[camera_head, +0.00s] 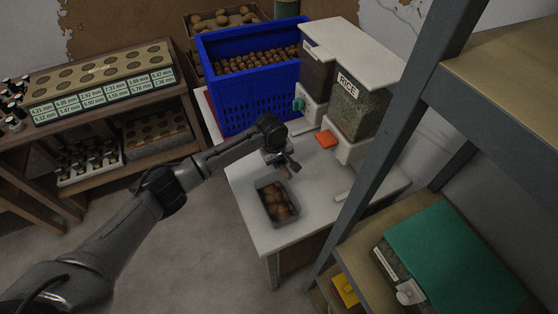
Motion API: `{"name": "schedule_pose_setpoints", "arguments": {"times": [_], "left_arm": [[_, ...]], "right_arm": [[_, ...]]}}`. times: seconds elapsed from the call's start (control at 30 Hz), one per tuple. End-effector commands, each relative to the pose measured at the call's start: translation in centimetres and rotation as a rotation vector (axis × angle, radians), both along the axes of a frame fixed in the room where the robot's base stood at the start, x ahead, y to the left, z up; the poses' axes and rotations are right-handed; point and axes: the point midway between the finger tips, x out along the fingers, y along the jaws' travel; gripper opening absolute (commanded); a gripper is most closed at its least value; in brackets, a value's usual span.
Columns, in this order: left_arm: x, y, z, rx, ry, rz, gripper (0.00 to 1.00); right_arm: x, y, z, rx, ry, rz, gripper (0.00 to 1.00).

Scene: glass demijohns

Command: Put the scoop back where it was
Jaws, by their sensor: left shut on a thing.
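My left gripper (283,160) is above the white-topped table, just behind a grey open tub. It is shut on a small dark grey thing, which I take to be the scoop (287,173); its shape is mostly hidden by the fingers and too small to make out. The grey tub (257,190) stands on the table and holds several brown round things (278,203). A blue crate (225,105) full of similar brown things stands behind, to the left of the dispensers. My right gripper is not in view.
Two clear dispensers, one labelled RICE (360,108), stand right of the gripper; an orange part (326,139) juts from one. A grey shelf post (390,130) rises at the right. A wooden rack (98,85) stands left. The table front (290,236) is bare.

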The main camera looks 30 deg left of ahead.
Motion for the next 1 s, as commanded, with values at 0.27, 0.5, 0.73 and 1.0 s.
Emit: {"name": "schedule_pose_setpoints", "arguments": {"times": [0.27,0.5,0.73,1.0], "left_arm": [[0.0,0.0,0.0,0.0,0.0,0.0,0.0],[0.0,0.0,-0.7,-0.001,-0.001,0.0,0.0],[0.0,0.0,-1.1,-0.001,-0.001,0.0,0.25],[0.0,0.0,-1.1,-0.001,-0.001,0.0,0.49]], "right_arm": [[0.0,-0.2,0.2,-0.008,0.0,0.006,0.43],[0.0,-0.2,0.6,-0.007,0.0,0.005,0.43],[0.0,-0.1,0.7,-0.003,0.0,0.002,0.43],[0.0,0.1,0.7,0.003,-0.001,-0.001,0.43]]}}
